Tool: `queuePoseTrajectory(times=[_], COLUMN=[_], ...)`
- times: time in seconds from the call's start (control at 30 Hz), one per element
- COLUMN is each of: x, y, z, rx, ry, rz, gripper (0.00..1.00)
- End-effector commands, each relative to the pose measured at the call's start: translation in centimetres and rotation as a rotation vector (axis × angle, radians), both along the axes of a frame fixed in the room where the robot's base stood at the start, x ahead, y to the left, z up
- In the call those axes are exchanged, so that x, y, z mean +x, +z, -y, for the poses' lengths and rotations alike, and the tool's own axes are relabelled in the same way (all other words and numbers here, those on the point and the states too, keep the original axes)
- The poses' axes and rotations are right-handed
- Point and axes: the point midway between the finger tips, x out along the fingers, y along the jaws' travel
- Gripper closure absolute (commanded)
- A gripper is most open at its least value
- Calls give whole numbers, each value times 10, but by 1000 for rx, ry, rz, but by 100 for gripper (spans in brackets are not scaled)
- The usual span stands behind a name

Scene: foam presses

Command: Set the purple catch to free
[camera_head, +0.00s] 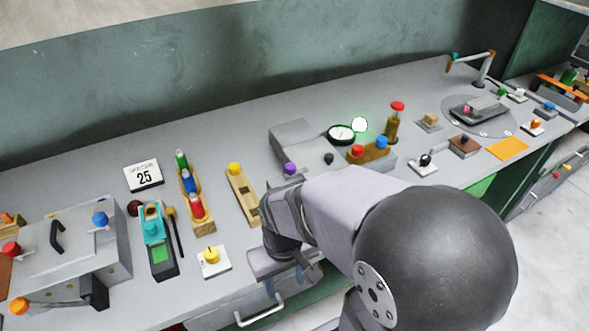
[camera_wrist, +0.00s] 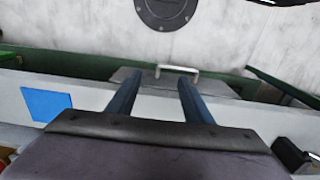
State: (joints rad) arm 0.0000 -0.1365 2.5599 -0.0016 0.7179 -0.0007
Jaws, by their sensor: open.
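The purple catch (camera_head: 290,169) shows as a round purple knob at the near left of a grey machine block (camera_head: 296,140) in the head view. Which setting it is in cannot be told. My gripper (camera_head: 286,285) is at the bench's front edge, below and nearer than the purple knob and apart from it. In the wrist view my gripper (camera_wrist: 160,75) has its two blue fingers spread, with nothing between them. The purple knob is not in the wrist view. My arm covers part of the bench just right of and in front of the knob.
A wooden strip with a yellow knob (camera_head: 234,169) lies left of the grey block. Red and blue buttons on a wooden base (camera_head: 370,154), a dial (camera_head: 341,134) and a black knob (camera_head: 328,158) stand right of the purple knob. A drawer handle (camera_head: 260,311) sticks out in front.

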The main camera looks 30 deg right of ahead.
Motion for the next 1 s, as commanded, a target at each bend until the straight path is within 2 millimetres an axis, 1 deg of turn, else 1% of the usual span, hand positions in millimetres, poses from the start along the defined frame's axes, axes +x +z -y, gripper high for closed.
queuePoseTrajectory(times=[0.2,0.23,0.3,0.37,0.47,0.57,0.67,0.7,0.77,0.8,0.9,1.0], x=[0,0,1,4,16,38,69,83,104,119,154,186], y=[0,0,1,3,10,23,40,48,59,66,83,97], z=[0,0,0,1,3,8,17,21,29,35,52,70], rx=[0,0,0,0,0,0,0,0,0,0,0,1], ry=[0,0,-1,-3,-12,-28,-52,-64,-81,-94,-125,-156], rz=[0,0,0,0,0,0,1,0,-1,-2,-3,-4], gripper=[54,57,57,57,57,57,57,57,57,57,57,57])
